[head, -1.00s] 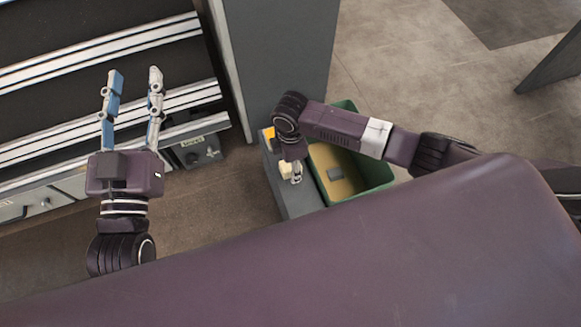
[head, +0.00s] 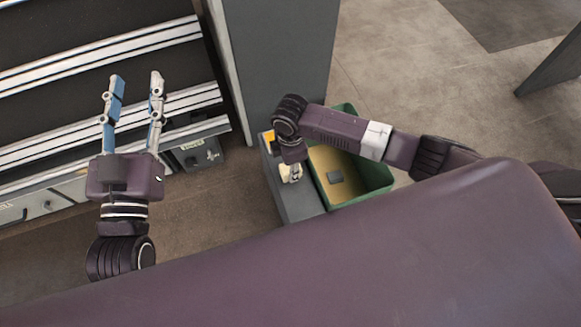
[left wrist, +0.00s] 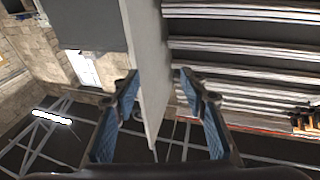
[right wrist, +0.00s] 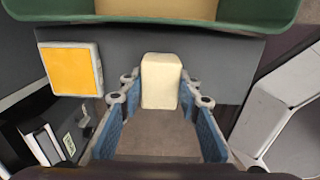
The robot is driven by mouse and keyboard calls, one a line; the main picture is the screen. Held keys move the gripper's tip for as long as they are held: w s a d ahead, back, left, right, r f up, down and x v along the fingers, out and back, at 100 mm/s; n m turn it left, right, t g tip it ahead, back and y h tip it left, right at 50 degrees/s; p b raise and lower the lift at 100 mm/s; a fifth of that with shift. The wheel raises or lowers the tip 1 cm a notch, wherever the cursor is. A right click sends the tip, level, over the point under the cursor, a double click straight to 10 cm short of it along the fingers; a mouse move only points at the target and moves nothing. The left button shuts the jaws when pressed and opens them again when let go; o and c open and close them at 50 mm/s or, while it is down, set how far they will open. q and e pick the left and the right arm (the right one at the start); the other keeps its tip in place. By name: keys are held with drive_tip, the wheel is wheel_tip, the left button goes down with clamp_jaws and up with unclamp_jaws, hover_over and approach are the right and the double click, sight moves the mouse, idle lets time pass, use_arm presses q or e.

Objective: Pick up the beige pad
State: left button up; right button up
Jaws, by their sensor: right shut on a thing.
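The beige pad (right wrist: 161,82) is a small pale block at the centre of the right wrist view, over the grey top of a narrow stand. My right gripper (right wrist: 160,88) is shut on it, one finger on each side. In the head view the right gripper (head: 291,175) points down at the stand, and its own wrist partly hides the pad. Whether the pad touches the stand I cannot tell. My left gripper (head: 136,77) is open and empty, with its fingers spread before the dark racking; its fingers (left wrist: 158,78) also show apart in the left wrist view.
A yellow square (right wrist: 70,69) lies on the stand (head: 299,203) beside the pad. A grey pillar (head: 277,70) rises behind. The racking (head: 100,58) fills the left.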

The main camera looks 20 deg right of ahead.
wheel_tip(320, 180, up, 5)
drive_tip(key=shift+f+p, duration=0.15)
drive_tip(key=shift+p, duration=0.9)
use_arm(q)
drive_tip(key=s+a+f+g+y+p, duration=0.15)
drive_tip(key=f+g, duration=0.25)
drive_tip(key=f, duration=0.4)
drive_tip(key=s+a+f+g+y, duration=0.1)
drive_tip(key=s+a+f+g, duration=0.15)
drive_tip(key=f+g, duration=0.4)
use_arm(e)
wheel_tip(320, 180, up, 4)
drive_tip(key=shift+f, duration=0.2)
use_arm(q)
drive_tip(key=s+a+f+g+y+p, duration=0.1)
drive_tip(key=s+a+f+g+p, duration=0.1)
drive_tip(key=s+f, duration=0.2)
drive_tip(key=s+a+f+g+y+p, duration=0.1)
drive_tip(key=s+a+f+g, duration=0.1)
drive_tip(key=s, duration=0.9)
wheel_tip(320, 180, down, 2)
drive_tip(key=shift+f+n+g+p, duration=0.1)
drive_tip(key=shift+n+g+p, duration=0.3)
drive_tip(key=shift+g, duration=0.45)
use_arm(e)
wheel_tip(320, 180, up, 12)
drive_tip(key=shift+f, duration=0.25)
use_arm(q)
drive_tip(key=shift+s, duration=0.1)
